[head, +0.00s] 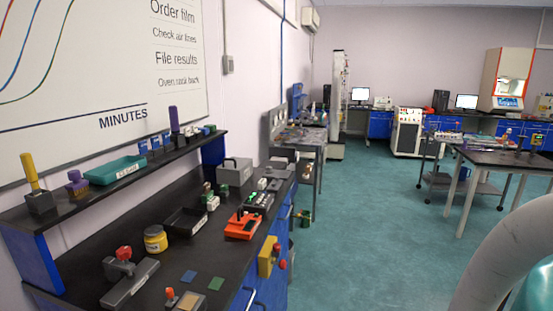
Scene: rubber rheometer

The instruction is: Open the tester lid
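I cannot tell for certain which thing is the tester. A grey box with a handle on top (235,171) stands at the far part of the black bench on the left. A white and orange-red cabinet machine (507,78) stands at the back right, too far off to make out a lid. A low grey device with a red knob (128,280) sits at the near left of the bench. My gripper is out of view; only a pale part of my arm shows at the lower right.
The black bench (95,245) also holds a yellow jar (155,239), a black tray (186,222) and an orange-red device (242,225). A shelf (125,172) runs above it. A dark-topped table (510,163) stands right. The green floor (375,225) between is clear.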

